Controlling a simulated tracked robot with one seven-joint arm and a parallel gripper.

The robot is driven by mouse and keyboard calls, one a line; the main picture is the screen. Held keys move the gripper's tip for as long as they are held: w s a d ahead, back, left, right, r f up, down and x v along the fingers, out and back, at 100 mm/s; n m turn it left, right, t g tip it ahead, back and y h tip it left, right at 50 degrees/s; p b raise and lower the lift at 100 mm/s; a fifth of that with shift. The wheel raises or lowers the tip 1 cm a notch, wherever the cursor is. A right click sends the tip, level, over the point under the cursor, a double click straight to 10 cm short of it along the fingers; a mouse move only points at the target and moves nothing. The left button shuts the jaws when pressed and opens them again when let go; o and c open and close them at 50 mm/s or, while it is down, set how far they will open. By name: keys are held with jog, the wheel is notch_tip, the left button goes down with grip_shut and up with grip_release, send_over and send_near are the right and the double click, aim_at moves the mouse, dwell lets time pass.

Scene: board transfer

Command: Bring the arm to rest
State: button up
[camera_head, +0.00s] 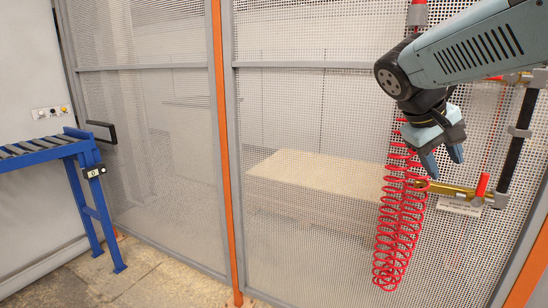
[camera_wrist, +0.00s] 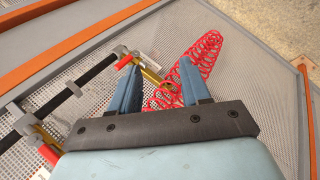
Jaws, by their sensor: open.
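My gripper (camera_head: 442,162) hangs at the right of the head view, at the end of my raised arm, fingers pointing down. In the wrist view my gripper (camera_wrist: 157,85) shows two blue fingers spread apart with nothing held between them. Behind the fingers are a red coiled hose (camera_head: 400,225) and a brass fitting with a red handle (camera_head: 452,190). The hose also shows beyond the fingers in the wrist view (camera_wrist: 202,55). I cannot tell how far the fingers are from them.
A mesh fence (camera_head: 300,110) with orange posts (camera_head: 226,150) fills the background. A pale board stack (camera_head: 320,175) lies behind the mesh. A blue roller conveyor (camera_head: 45,143) stands at the left. The floor (camera_head: 150,285) at the lower left is clear.

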jog(key=s+a+f+m+t+y, duration=0.1)
jog(key=s+a+f+t+y, duration=0.3)
jog(key=a, duration=0.5)
jog(key=shift+s+a+f+y, duration=0.2)
jog(key=shift+s+f+y, duration=1.2)
jog(key=shift+s, duration=0.45)
